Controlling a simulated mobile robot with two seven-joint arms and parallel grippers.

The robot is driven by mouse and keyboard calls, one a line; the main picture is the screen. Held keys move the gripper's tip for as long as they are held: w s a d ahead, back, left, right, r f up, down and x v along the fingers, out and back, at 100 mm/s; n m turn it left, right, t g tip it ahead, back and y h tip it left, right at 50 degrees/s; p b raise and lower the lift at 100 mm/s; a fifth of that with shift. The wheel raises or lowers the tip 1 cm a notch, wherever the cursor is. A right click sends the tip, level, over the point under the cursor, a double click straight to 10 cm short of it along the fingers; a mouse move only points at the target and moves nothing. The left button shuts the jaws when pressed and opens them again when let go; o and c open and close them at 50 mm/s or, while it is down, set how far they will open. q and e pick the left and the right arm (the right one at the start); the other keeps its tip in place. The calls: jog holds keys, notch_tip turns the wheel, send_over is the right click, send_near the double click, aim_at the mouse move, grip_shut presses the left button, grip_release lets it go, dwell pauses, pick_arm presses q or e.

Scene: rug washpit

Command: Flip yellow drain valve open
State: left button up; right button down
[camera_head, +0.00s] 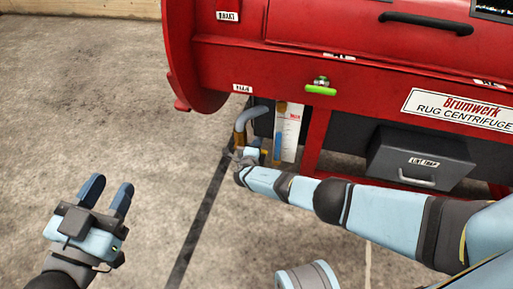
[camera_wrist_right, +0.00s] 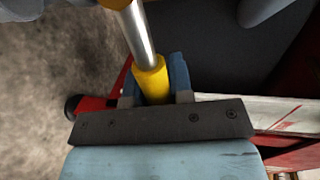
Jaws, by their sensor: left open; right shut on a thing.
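The yellow drain valve's lever shows in the right wrist view as a silver rod with a yellow grip (camera_wrist_right: 152,82). The rod runs up to a yellow part at the top edge. My right gripper (camera_wrist_right: 154,68) is shut around the yellow grip, one blue finger on each side. In the head view my right gripper (camera_head: 244,153) is low beside the grey hose under the red machine, and my own wrist mostly hides the valve. My left gripper (camera_head: 108,190) is open and empty over the bare floor at the left.
A red rug centrifuge (camera_head: 370,60) fills the upper right. It has a green-handled valve (camera_head: 321,89) on its front. Below are a grey curved hose (camera_head: 252,113), a clear gauge with blue liquid (camera_head: 288,132) and a grey lint trap box (camera_head: 420,156). The concrete floor at left is clear.

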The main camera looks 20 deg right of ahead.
pick_arm(q)
jog(key=shift+r, duration=0.1)
pick_arm(e)
jog(key=shift+r, duration=0.15)
pick_arm(q)
jog(key=n+p, duration=0.1)
jog(key=s+f+g+p, duration=0.1)
jog(key=shift+s+d+n+p, duration=0.15)
jog(key=shift+d+n+p, duration=0.2)
jog(key=shift+n+p, duration=0.05)
pick_arm(e)
jog(key=r+n, duration=0.1)
jog(key=n, duration=0.1)
jog(key=r+n+h, duration=0.1)
jog(key=n, duration=0.1)
jog(key=a+r+n, duration=0.1)
jog(key=r, duration=0.1)
jog(key=shift+w+r+n+g+h, duration=0.1)
jog(key=shift+w+n+g+h, duration=0.25)
jog(key=shift+n+g+h, duration=0.05)
pick_arm(q)
jog(key=shift+w+r, duration=0.2)
jog(key=shift+r, duration=0.1)
pick_arm(e)
jog(key=c, duration=1)
grip_release()
pick_arm(q)
jog(key=shift+f, duration=0.1)
jog(key=shift+s, duration=0.1)
